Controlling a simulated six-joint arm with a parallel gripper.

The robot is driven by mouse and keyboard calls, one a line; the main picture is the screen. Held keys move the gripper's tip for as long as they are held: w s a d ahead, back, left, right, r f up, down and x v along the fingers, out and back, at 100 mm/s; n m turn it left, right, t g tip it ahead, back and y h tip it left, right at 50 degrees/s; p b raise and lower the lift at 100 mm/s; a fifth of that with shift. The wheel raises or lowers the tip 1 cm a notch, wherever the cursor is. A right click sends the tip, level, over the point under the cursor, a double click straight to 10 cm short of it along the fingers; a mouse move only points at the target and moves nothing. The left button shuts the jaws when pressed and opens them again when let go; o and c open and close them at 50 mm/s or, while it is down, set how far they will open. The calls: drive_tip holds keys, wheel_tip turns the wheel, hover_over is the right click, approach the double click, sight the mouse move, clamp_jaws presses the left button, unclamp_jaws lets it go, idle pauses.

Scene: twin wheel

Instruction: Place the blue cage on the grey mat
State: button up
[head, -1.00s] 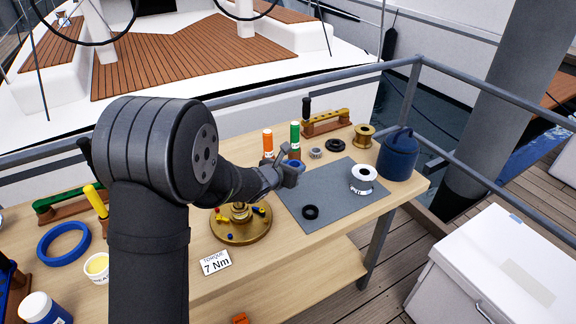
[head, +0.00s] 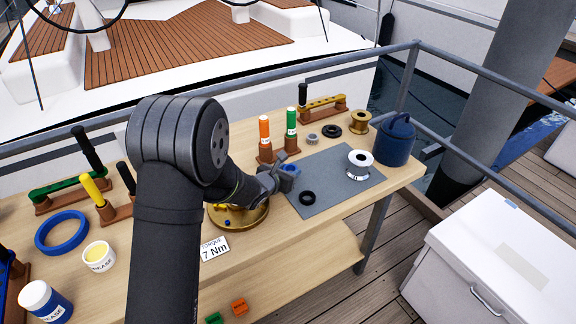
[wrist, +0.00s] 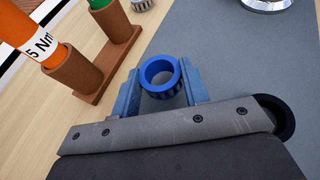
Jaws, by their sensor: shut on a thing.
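The blue cage (wrist: 176,66) is a short blue ring with dark slots in its lower side. My gripper (wrist: 159,88) is shut on it, with one jaw on each side. In the head view my gripper (head: 283,175) holds the cage (head: 291,168) over the left part of the grey mat (head: 325,190). The mat also shows in the wrist view (wrist: 245,65). I cannot tell whether the cage touches the mat. The arm hides part of the mat's left edge.
On the mat are a black ring (head: 307,198) and a white spool (head: 359,160). Orange (head: 265,135) and green (head: 291,125) handled tools stand upright just behind the gripper. A brass dish (head: 240,217) lies left of the mat, and a blue lidded pot (head: 397,142) stands right.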

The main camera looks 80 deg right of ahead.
drive_tip(key=shift+f, duration=0.35)
drive_tip(key=shift+f, duration=0.3)
drive_tip(key=o, duration=1.4)
wheel_tip(320, 180, up, 5)
drive_tip(key=shift+f, duration=0.2)
drive_tip(key=s+a+r, duration=0.2)
drive_tip(key=s, duration=0.1)
drive_tip(key=s+a+r, duration=0.1)
drive_tip(key=s+r, duration=0.1)
drive_tip(key=s, duration=0.2)
drive_tip(key=s+a+r, duration=0.2)
drive_tip(key=s, duration=0.1)
drive_tip(key=shift+s+a+r, duration=0.15)
drive_tip(key=shift+a+r, duration=0.05)
drive_tip(key=shift+a, duration=0.1)
